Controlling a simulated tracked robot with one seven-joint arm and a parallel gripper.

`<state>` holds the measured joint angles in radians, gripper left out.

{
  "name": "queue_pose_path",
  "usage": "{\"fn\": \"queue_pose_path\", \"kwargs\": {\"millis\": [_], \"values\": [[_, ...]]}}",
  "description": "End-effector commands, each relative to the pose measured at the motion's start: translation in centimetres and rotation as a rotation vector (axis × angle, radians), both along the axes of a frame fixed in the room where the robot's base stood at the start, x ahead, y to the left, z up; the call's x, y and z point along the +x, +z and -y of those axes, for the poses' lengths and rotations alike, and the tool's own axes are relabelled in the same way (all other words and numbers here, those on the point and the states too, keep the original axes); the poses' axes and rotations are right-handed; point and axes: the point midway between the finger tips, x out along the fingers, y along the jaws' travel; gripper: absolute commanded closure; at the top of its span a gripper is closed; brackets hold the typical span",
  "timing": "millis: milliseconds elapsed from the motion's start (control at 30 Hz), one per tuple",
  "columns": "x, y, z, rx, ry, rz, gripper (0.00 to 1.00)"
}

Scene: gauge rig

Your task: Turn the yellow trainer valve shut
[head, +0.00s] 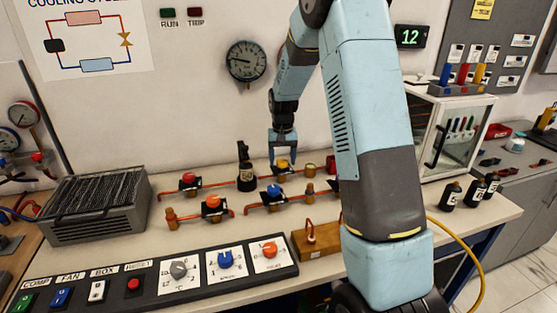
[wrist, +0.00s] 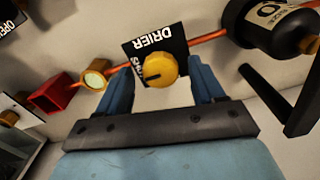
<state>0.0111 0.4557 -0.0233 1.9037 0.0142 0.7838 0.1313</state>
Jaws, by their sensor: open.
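The yellow valve knob (wrist: 161,70) sits on a black plate (wrist: 178,45) lettered DRIER, upside down in the wrist view. More white lettering at the plate's left edge is partly hidden by the knob. A dark pointer line on the knob points left, toward that lettering. The plate lies along a copper pipe (wrist: 208,37). In the head view the yellow knob (head: 283,164) is in the back row on the bench. My gripper (head: 283,158) is above it, pointing down. In the wrist view my gripper (wrist: 158,72) is open, one finger on each side of the knob, with contact unclear.
A black canister (head: 245,172) stands left of the yellow valve. Red (head: 188,179), orange (head: 212,202) and blue (head: 274,191) valves are close by. A brass fitting (wrist: 95,76) and red part (wrist: 48,93) lie on the pipe's other side. A control panel (head: 130,290) runs along the front.

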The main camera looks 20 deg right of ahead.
Motion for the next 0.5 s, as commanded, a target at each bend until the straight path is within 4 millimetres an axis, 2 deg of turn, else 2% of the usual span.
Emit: {"fn": "queue_pose_path", "kwargs": {"millis": [167, 500], "values": [[0.1, 1.6, 0.0, 0.0, 0.0, 0.003, 0.32], [0.1, 8.1, 0.0, -0.001, 0.0, 0.004, 0.32]]}}
